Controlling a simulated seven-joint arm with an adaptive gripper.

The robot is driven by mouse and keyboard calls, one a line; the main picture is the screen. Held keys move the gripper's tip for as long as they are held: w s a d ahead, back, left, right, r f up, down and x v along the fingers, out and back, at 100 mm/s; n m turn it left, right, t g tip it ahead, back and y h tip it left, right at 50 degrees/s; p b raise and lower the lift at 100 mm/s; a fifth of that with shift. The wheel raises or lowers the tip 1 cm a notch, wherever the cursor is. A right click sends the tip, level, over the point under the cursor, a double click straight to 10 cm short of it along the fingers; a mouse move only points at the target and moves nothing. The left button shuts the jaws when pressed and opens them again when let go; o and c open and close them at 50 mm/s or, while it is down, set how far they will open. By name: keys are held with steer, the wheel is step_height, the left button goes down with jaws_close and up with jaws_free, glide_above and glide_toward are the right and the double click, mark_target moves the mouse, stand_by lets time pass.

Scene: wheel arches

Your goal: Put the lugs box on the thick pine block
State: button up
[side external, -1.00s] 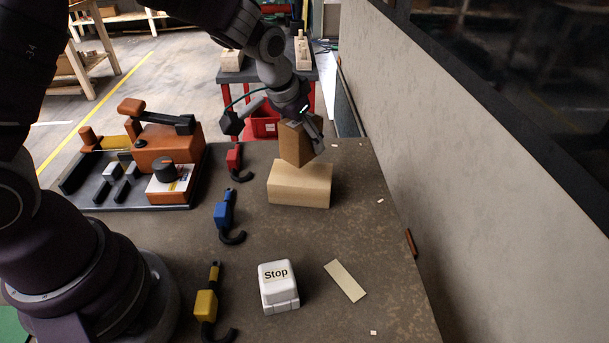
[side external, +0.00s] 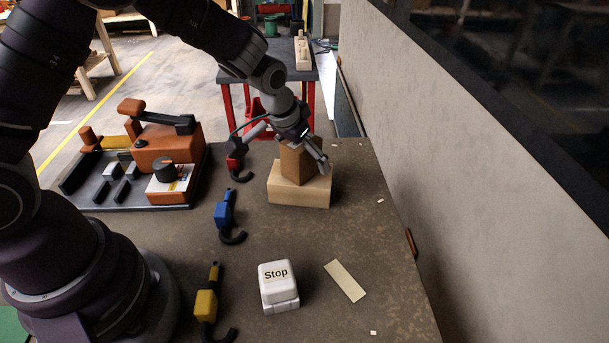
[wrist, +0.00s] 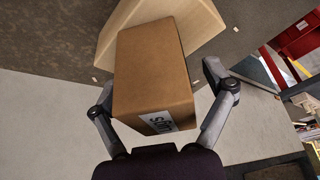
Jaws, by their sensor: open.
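The lugs box (side external: 297,164) is a brown cardboard box. It appears to rest on top of the thick pine block (side external: 300,194), a pale wooden block lying on the dark table. In the wrist view the box (wrist: 152,72) shows a white label with partly readable letters, and the pine block (wrist: 195,25) lies beneath and beyond it. My gripper (side external: 302,164) is around the box from above. In the wrist view its two fingers (wrist: 160,98) stand to either side of the box, with a visible gap at the right. The contact between box and block is partly hidden.
A white Stop button (side external: 278,286) and a thin pale strip (side external: 345,281) lie nearer. Red (side external: 235,160), blue (side external: 223,213) and yellow (side external: 206,302) hooked tools lie left of the block. An orange-and-grey station (side external: 150,160) stands farther left. A wall runs along the right.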

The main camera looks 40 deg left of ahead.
steer(key=shift+r, duration=0.1)
steer(key=shift+s+r, duration=0.1)
steer(key=shift+r, duration=0.25)
steer(key=s+v, duration=0.1)
steer(key=v, duration=1.2)
steer(key=s+a+r+t, duration=0.1)
steer(key=s+a+r, duration=0.1)
steer(key=s, duration=1)
steer(key=shift+s+a, duration=0.25)
steer(key=shift+s, duration=0.1)
